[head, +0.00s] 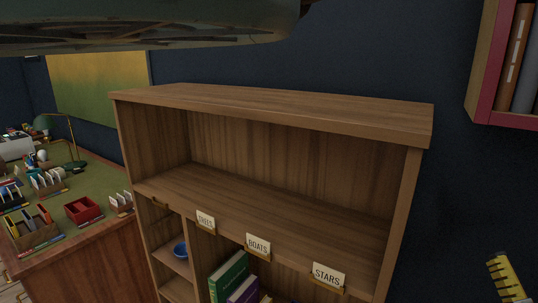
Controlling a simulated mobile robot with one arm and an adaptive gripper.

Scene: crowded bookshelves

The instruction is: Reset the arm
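My gripper does not show in the head view, so its state is hidden. I cannot tell where the arm is. A large grey-green shape (150,22) fills the top left, close to the camera; I cannot tell what it is.
A wooden bookcase (270,107) has an empty top shelf. Labels "BOATS" (258,245) and "STARS" (328,275) sit over books below. A cluttered desk (95,190) stands left. A red-edged wall shelf (500,120) hangs right. A yellow ruler-like strip (505,278) is lower right.

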